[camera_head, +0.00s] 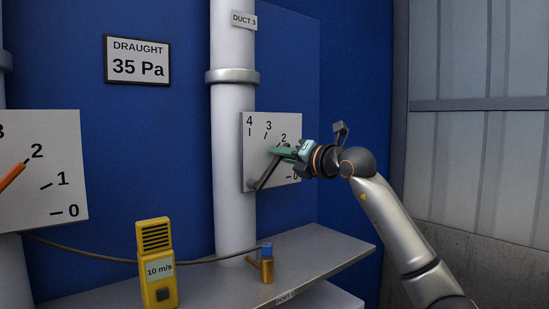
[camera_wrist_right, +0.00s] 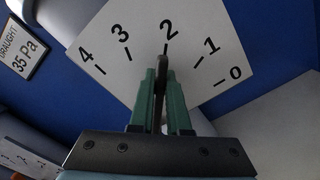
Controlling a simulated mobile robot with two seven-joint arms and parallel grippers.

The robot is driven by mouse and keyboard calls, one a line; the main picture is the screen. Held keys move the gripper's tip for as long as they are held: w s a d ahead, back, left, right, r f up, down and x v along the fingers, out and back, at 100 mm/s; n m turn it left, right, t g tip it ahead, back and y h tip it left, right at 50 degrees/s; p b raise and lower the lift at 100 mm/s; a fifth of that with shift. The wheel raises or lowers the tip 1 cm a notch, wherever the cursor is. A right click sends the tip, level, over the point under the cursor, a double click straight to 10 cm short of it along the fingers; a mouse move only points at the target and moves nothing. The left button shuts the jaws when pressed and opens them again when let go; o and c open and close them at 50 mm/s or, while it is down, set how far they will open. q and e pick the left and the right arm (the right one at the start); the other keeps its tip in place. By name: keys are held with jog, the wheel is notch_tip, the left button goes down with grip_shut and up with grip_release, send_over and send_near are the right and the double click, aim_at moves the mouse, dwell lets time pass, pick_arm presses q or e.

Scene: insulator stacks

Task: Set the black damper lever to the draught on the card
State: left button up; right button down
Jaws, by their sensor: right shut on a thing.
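The black damper lever (camera_head: 266,176) runs up and right from its pivot on a white scale plate (camera_head: 257,150) marked 0 to 4 on the Duct 3 pipe. My right gripper (camera_head: 279,151) is shut on the lever's upper end. In the right wrist view, the dark lever (camera_wrist_right: 161,75) stands between my green fingers (camera_wrist_right: 160,98), its tip near the 2 mark on the plate (camera_wrist_right: 143,72). The card (camera_head: 137,60) on the blue wall reads DRAUGHT 35 Pa; it also shows in the right wrist view (camera_wrist_right: 22,51). My left gripper is not in view.
Another white plate (camera_head: 40,190) at the left has an orange lever (camera_head: 12,177) pointing near 2. A yellow meter (camera_head: 156,262) reading 10 m/s stands at the front. A brass fitting with a blue top (camera_head: 266,265) is on the grey shelf (camera_head: 325,256), below my right gripper.

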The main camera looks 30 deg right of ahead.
jog(key=shift+d+f, duration=0.1)
jog(key=shift+f, duration=0.05)
jog(key=c, duration=0.9)
grip_release()
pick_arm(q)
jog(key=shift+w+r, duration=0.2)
pick_arm(e)
jog(key=shift+s, duration=0.1)
pick_arm(q)
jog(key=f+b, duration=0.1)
jog(key=b, duration=0.1)
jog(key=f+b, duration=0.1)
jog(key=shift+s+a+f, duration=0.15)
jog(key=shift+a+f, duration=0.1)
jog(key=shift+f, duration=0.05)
pick_arm(e)
jog(key=s, duration=0.8)
jog(key=s+d, duration=0.1)
jog(key=s, duration=0.3)
jog(key=shift+s, duration=0.1)
